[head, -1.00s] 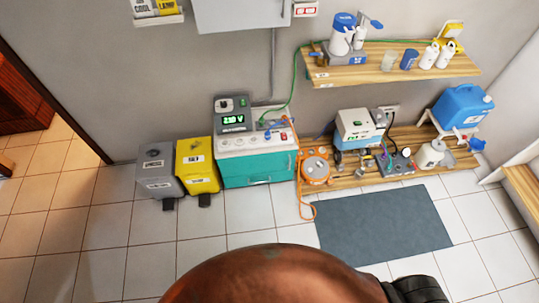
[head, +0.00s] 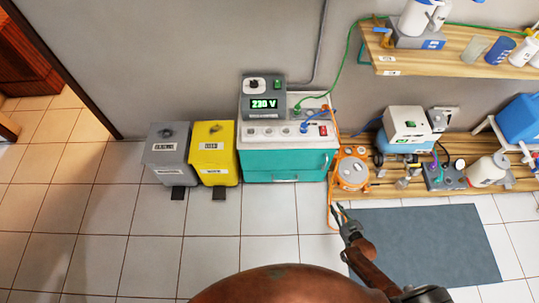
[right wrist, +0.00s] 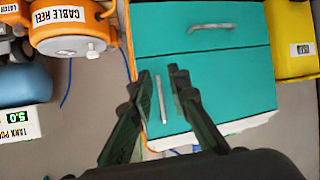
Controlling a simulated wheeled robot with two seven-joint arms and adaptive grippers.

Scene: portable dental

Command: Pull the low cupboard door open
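The low cupboard (head: 262,165) is a teal box under a white top with sockets, standing against the wall; its front looks shut. An upright bar handle (head: 325,163) sits near its right edge, and a level handle (head: 285,179) is lower down. In the right wrist view the upright handle (right wrist: 162,99) appears between the fingers, and the level handle (right wrist: 211,27) is near the top. My right gripper (head: 340,209) is open and empty, in front and to the right of the cupboard, apart from the handle. My left gripper is not in view.
An orange cable reel (head: 352,170) with its cable stands right beside the cupboard. A yellow bin (head: 213,152) and a grey bin (head: 168,155) stand to its left. A blue-grey mat (head: 425,243) lies at right. The tiled floor in front is clear.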

